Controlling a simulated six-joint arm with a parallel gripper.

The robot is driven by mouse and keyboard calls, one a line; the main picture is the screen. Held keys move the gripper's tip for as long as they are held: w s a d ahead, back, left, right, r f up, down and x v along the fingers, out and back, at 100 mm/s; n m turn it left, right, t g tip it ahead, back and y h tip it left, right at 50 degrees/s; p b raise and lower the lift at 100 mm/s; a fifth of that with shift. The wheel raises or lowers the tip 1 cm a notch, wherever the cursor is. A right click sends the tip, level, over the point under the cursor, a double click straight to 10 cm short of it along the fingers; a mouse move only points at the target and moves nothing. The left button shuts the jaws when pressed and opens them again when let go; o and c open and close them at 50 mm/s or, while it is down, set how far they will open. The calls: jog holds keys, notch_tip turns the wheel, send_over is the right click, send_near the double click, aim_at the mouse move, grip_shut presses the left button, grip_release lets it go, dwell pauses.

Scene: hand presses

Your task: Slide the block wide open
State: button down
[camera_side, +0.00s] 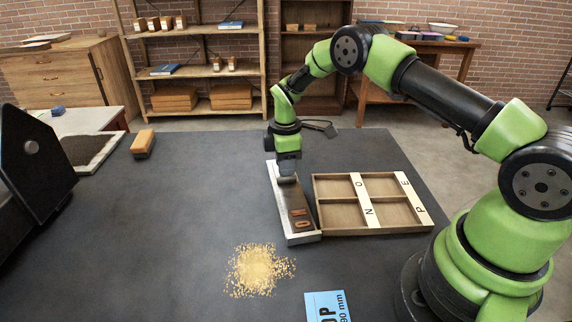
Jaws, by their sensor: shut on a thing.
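A long metal tray (283,218) with a raised rim lies on the dark table, running from the back toward the front. Two brown letter pieces (298,215) lie in its front part. My gripper (287,174) points down over the back part of the tray. It is shut on a small grey block (287,180) inside the tray, between the back end and the letter pieces. The fingers hide most of the block.
A wooden case (340,203) with several compartments and lettered white strips stands close to the tray's right side. Yellow crumbs (257,269) lie in front. A blue card (326,306) is at the front edge. A brown block (143,143) and black machine (32,160) are left.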

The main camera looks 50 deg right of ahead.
jog(key=c, duration=0.9)
grip_release()
jog(key=shift+r, duration=0.1)
notch_tip(320, 180, up, 9)
jog(key=shift+r, duration=0.4)
